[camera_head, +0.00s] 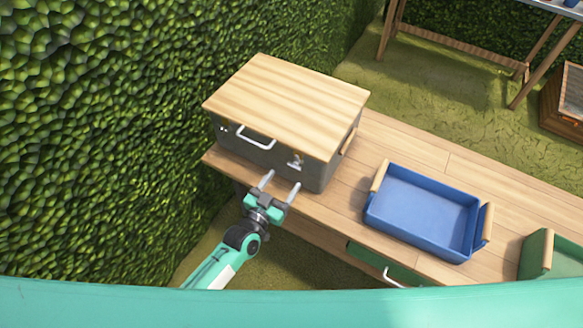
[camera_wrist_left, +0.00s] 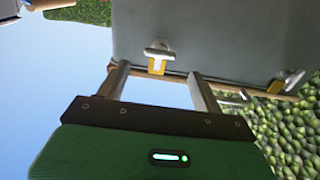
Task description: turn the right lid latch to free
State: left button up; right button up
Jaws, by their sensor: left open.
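A grey box (camera_head: 254,152) with a pale wooden lid (camera_head: 288,103) stands on the wooden bench. The right lid latch (camera_head: 296,162) is a small light metal piece on the box's front. In the left wrist view the latch (camera_wrist_left: 157,57) shows as a pale knob with a yellow part. My left gripper (camera_head: 279,187) is open and empty in front of the box, just below the latch. In the left wrist view its fingertips (camera_wrist_left: 157,70) lie to either side of the latch, apart from it. My right gripper is not in view.
A white handle (camera_head: 256,137) and a left latch (camera_head: 223,128) are also on the box front. A blue tray (camera_head: 424,212) and a green tray (camera_head: 552,256) are to the right on the bench (camera_head: 350,170). A hedge (camera_head: 90,130) is at the left.

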aim_at(293, 167)
pick_arm(q)
jog(key=x, duration=0.5)
jog(key=shift+w+d, duration=0.2)
jog(key=shift+w, duration=0.15)
jog(key=c, duration=1)
